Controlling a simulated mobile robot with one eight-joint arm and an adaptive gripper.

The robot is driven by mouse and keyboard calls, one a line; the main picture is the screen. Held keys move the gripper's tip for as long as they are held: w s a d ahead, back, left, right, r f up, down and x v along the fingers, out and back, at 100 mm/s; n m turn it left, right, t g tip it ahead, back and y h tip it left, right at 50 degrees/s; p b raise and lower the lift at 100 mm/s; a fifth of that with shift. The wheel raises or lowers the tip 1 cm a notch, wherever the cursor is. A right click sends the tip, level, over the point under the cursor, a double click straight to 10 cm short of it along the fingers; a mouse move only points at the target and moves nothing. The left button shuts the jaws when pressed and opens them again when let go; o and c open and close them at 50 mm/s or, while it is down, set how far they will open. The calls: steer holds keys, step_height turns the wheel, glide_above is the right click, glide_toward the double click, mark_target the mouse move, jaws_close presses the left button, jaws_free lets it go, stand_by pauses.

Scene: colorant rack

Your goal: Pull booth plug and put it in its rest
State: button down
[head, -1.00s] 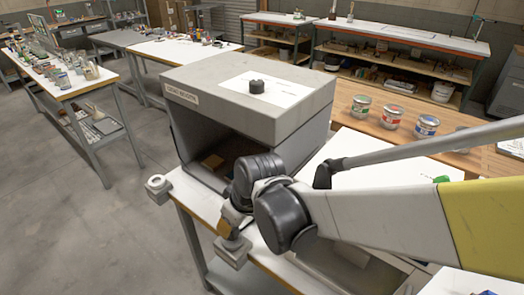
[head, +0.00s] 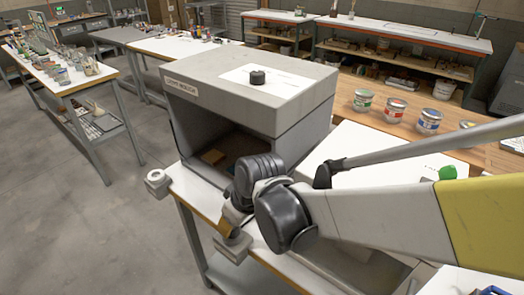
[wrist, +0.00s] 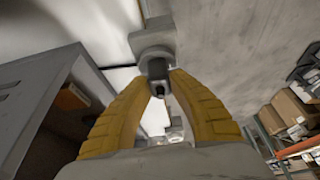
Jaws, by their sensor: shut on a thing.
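My gripper (wrist: 158,90) is shut on a dark grey plug (wrist: 157,70), with a yellow ribbed finger on each side of it. The plug lies in line with the round collar of a light grey fitting (wrist: 150,40); I cannot tell whether it is still inside. In the head view, my gripper (head: 229,228) is at the front edge of the booth's table, largely hidden by my wrist. A grey block (head: 233,248) shows just below it. Another grey block with a round top (head: 157,182) sits at the table's left corner. The grey light booth (head: 240,105) stands behind my gripper, its front open.
An orange-brown block (head: 213,156) lies inside the booth, and a black knob (head: 257,77) sits on top. Paint cans (head: 395,108) stand on a wooden bench to the right. Open floor (head: 70,220) lies to the left.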

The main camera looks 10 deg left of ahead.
steer(key=c, duration=1.2)
jaws_free()
